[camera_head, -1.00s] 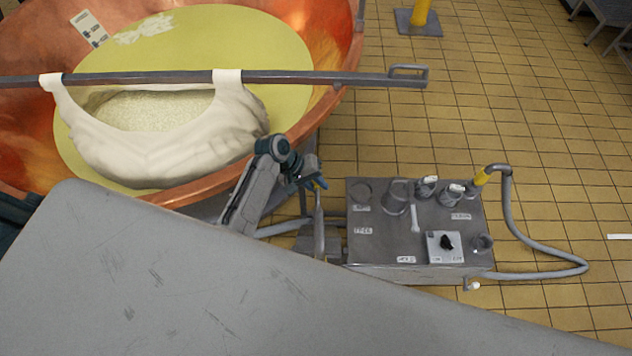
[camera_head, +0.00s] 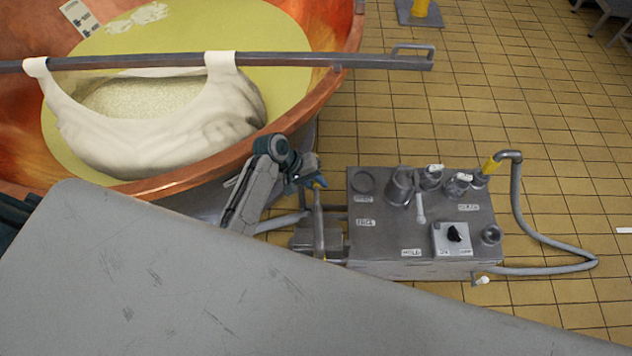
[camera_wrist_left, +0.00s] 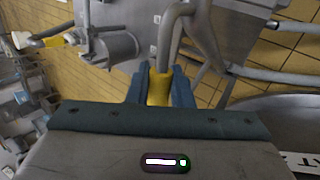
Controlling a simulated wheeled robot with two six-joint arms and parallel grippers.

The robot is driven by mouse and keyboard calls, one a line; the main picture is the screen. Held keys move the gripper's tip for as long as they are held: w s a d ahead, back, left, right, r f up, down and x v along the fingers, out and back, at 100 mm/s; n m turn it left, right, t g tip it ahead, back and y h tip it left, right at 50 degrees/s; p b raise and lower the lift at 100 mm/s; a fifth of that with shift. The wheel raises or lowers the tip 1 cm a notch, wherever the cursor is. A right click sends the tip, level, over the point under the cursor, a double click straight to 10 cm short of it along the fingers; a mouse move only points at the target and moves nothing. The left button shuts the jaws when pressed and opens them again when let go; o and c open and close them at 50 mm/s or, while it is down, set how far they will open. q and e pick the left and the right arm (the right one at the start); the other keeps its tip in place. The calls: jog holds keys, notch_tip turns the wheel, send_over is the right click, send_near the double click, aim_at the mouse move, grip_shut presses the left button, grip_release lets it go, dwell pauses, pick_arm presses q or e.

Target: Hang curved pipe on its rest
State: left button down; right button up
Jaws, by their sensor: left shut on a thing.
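My left gripper (camera_head: 318,183) is beside the left side of the grey metal unit, near the copper vat. In the left wrist view its blue fingers are shut on the yellow part of a grey curved pipe (camera_wrist_left: 158,88). The pipe bends over beyond the fingers. In the head view a thin upright length below the gripper seems to be part of this pipe (camera_head: 318,220). I cannot make out which part is the pipe's rest. The grey metal unit (camera_head: 385,235) has round sockets, a short cup-like tube (camera_head: 401,186) and small labels on top. My right gripper is not in view.
The copper vat (camera_head: 345,55) fills the upper left, with a bar (camera_head: 380,62) across it carrying a white cloth (camera_head: 160,145). A grey hose (camera_head: 530,235) with a yellow part loops right of the unit. A grey surface (camera_head: 180,290) fills the foreground.

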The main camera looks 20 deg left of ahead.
pick_arm(q)
jog(key=shift+f+b, duration=1.9)
jog(key=shift+b, duration=0.2)
jog(key=shift+w+f+b, duration=0.2)
jog(key=shift+f+b, duration=0.55)
jog(key=shift+f, duration=1.2)
jog(key=shift+s+f, duration=0.1)
jog(key=shift+f, duration=0.2)
jog(key=c, duration=1.2)
grip_release()
jog(key=shift+f, duration=0.15)
jog(key=shift+a, duration=0.1)
jog(key=v, duration=1)
jog(key=shift+s+r+b, duration=0.25)
jog(key=shift+r+b, duration=0.15)
jog(key=shift+b, duration=0.05)
